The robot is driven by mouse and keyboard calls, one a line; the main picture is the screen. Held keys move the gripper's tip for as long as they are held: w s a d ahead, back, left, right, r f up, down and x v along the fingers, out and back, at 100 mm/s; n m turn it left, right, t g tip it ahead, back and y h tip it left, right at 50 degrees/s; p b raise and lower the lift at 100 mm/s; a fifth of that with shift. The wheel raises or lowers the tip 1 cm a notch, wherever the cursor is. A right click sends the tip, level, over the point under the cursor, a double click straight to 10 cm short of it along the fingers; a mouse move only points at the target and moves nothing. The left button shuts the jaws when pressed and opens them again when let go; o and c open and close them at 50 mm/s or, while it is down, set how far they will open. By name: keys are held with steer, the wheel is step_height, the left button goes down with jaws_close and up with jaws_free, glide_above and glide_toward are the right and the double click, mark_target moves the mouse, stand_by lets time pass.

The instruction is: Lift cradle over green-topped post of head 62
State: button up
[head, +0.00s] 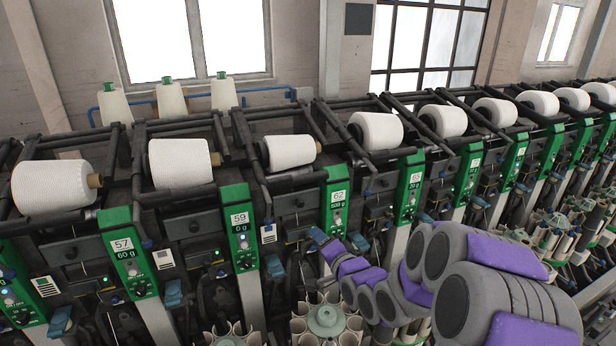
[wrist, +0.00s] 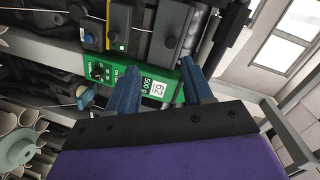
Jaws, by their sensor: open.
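Left of the post, the dark cradle (head: 263,180) holds a small white yarn cone (head: 290,151). I cannot tell exactly how the cradle meets its drum. My gripper (head: 322,258) is in front of and below the post's green top, with its blue fingers apart. In the wrist view, the open fingers (wrist: 158,72) hold nothing and appear clear of the cradle.
Neighbouring heads 59 (head: 238,224) and 65 (head: 410,186) stand close on either side, with cones on their own cradles. A ring of tubes (head: 326,322) around a pale green hub lies below my gripper. Several spare cones (head: 171,98) stand behind the machine.

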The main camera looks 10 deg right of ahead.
mark_target(308, 179)
steer(key=w+d+r+m+t, duration=0.1)
steer(key=d+r+m+t, duration=0.2)
steer(key=r+m+t, duration=0.2)
steer(key=x, duration=1.7)
steer(key=shift+w, duration=0.15)
steer(key=shift+f, duration=0.1)
jaws_close()
